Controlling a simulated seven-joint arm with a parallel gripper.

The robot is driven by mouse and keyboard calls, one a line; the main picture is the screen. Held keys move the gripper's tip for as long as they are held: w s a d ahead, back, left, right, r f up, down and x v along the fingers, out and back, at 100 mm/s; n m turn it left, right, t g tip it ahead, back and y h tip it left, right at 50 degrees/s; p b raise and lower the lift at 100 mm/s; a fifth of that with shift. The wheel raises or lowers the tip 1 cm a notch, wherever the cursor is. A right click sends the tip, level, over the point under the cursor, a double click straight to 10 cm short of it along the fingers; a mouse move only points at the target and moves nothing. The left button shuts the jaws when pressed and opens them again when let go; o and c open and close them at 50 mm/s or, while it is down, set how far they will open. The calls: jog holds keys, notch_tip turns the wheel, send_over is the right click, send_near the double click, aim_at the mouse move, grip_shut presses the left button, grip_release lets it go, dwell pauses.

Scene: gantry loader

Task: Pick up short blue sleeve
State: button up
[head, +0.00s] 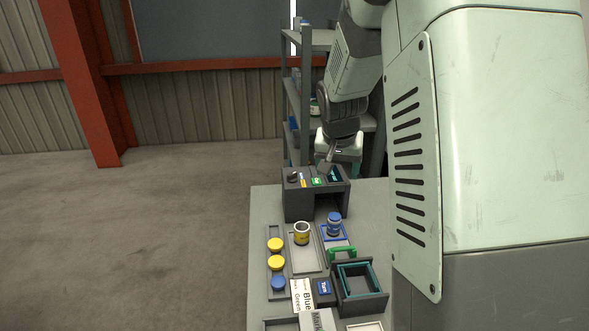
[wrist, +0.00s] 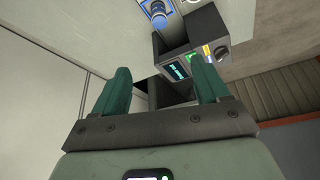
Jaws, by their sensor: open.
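A blue cylindrical piece (head: 334,222) with a pale band stands upright on a blue-edged pad on the table. A second, shorter blue round piece (head: 278,282) sits at the near end of a narrow tray, in line with two yellow ones. I cannot tell for sure which of them is the short blue sleeve. In the wrist view a blue round piece (wrist: 158,10) is cut by the top edge, beyond my fingertips. My gripper (wrist: 160,76) is open, with its two teal fingers apart and nothing between them. In the head view my arm hangs over the far end of the table.
A dark box-like unit (head: 300,203) with a lit display stands at the table's far end, close to my gripper. Shelving (head: 292,105) rises behind.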

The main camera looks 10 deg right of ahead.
aim_at(334, 218)
jog(key=shift+m+g, duration=0.3)
jog(key=shift+m, duration=0.2)
jog(key=x, duration=2.2)
jog(key=shift+w+d, duration=0.1)
jog(key=shift+w, duration=0.25)
jog(key=shift+x, duration=3.25)
jog(key=shift+s, duration=0.1)
jog(key=c, duration=1.2)
jog(key=shift+c, duration=0.2)
jog(key=shift+r, duration=0.1)
